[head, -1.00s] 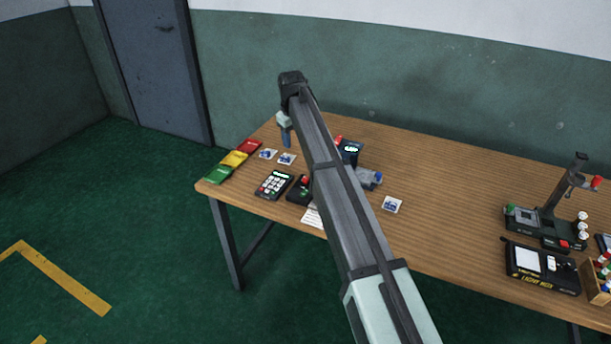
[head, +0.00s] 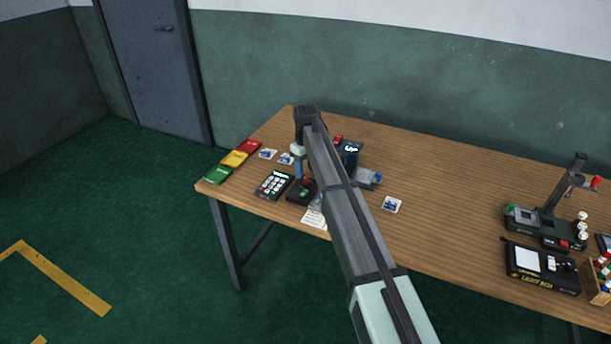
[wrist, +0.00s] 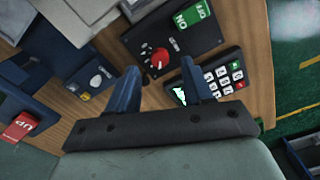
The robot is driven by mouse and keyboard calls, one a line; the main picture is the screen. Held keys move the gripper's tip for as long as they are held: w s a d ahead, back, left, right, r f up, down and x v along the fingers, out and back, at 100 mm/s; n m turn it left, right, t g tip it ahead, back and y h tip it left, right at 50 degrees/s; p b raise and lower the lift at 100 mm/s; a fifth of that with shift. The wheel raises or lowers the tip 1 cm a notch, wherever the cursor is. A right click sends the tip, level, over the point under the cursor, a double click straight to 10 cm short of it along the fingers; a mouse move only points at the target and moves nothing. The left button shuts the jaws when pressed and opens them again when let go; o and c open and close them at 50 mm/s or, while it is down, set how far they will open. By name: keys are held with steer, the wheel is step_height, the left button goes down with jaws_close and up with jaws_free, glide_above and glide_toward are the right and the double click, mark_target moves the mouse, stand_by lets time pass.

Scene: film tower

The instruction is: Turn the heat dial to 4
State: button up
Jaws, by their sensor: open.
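The red heat dial (wrist: 160,58) sits on a black control box (wrist: 190,42) with small white marks around it; I cannot read its setting. In the head view the box (head: 298,197) lies near the front edge of the table, with the red dial (head: 307,181) on top. My gripper (wrist: 160,68) is open and empty, its two blue fingers apart, with the dial showing between and beyond the fingertips. In the head view my gripper (head: 298,170) hangs above and just behind the box, apart from it as far as I can tell. My arm hides part of the table.
A green ON/OFF switch (wrist: 194,15) is on the same box. A keypad (head: 273,185) lies close on the left. A dark device with a red UP part (wrist: 20,126) stands nearby. Red, yellow and green packets (head: 234,159) lie at the table's left end.

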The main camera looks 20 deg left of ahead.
mark_target(306, 178)
steer(key=shift+f, duration=1.65)
jaws_close()
